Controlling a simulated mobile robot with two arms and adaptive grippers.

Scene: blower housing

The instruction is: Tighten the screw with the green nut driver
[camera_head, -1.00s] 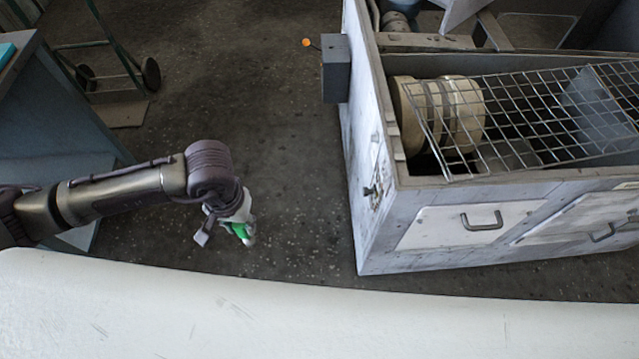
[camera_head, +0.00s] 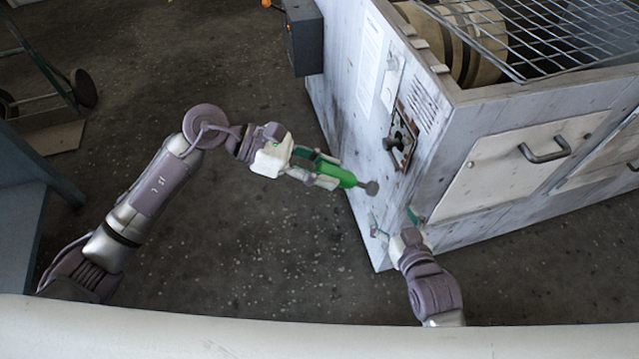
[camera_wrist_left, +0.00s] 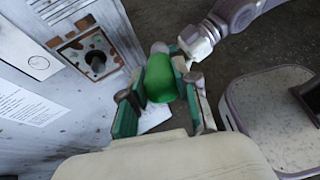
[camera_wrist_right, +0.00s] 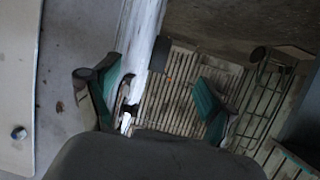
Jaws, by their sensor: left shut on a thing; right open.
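The green nut driver (camera_head: 333,171) is held by my left gripper (camera_head: 318,171), its dark round tip pointing right toward the housing's side wall. In the left wrist view the nut driver (camera_wrist_left: 160,80) sits between the pads of my left gripper (camera_wrist_left: 162,100). A dark screw (camera_head: 391,143) sticks out of a rusty plate on that wall; it also shows in the left wrist view (camera_wrist_left: 96,61). The driver tip is apart from the screw, left of and below it in the head view. My right gripper (camera_head: 396,222) is open and empty near the housing's lower front corner; its spread fingers show in the right wrist view (camera_wrist_right: 160,98).
The grey blower housing (camera_head: 345,110) fills the right side, with a wire grid (camera_head: 565,35) on top and a front handle (camera_head: 545,152). A dark box (camera_head: 303,38) juts from its side wall. A hand truck wheel (camera_head: 83,88) stands at left. Open floor lies between.

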